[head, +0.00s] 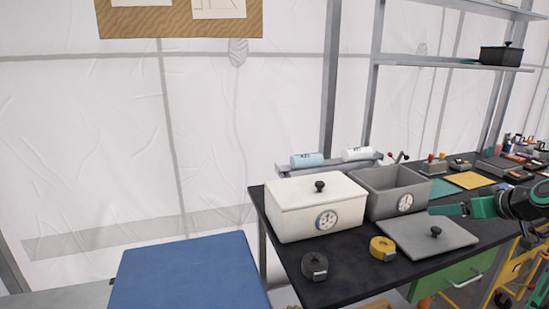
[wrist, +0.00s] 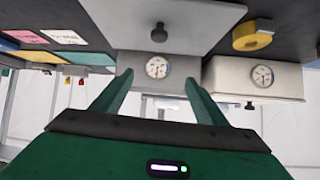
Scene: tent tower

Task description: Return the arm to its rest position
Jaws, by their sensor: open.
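My gripper (head: 447,210) is at the right of the head view, above the dark table (head: 292,259) and over the right part of a grey lid (head: 411,239). Its green fingers are spread apart with nothing between them. In the wrist view my gripper (wrist: 160,95) is open, and the picture is upside down. The open grey box (head: 381,204) stands just behind the lid; its dial shows between the fingers in the wrist view. The white box (head: 296,219) beside it has its lid on.
A yellow tape roll (head: 383,247) and a black tape roll (head: 314,266) lie at the table's front. A blue surface (head: 190,274) is at the lower left. A metal shelf (head: 455,63) holds a black box (head: 501,55). Several small items crowd the table's far right.

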